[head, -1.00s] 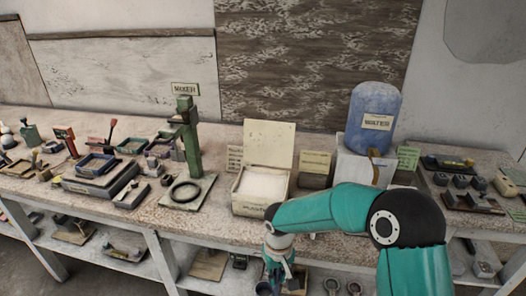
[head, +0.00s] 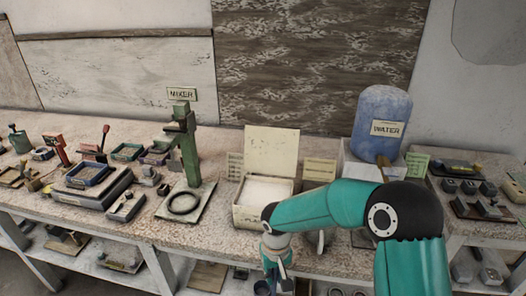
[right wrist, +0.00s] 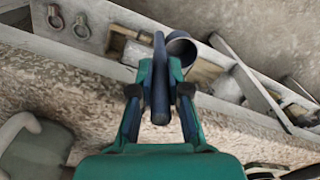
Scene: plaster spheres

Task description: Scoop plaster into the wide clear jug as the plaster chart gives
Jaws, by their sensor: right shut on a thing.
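My right gripper (head: 277,284) hangs low in front of the bench's front edge in the head view. In the right wrist view the gripper (right wrist: 159,92) is shut on the handle of a dark blue scoop (right wrist: 159,60). Its round cup (right wrist: 181,47) is beyond the fingertips. An open box of white plaster (head: 266,190) stands on the bench, its lid up, behind my right forearm. A pale shape (head: 318,241) beneath that forearm may be the clear jug; I cannot tell. My left gripper is out of view.
A blue water tank (head: 380,110) stands right of the box. A green mixer (head: 188,150) with a ring on its base stands left. Trays and tools (head: 95,178) crowd the bench's left. A shelf (head: 128,270) runs below the bench.

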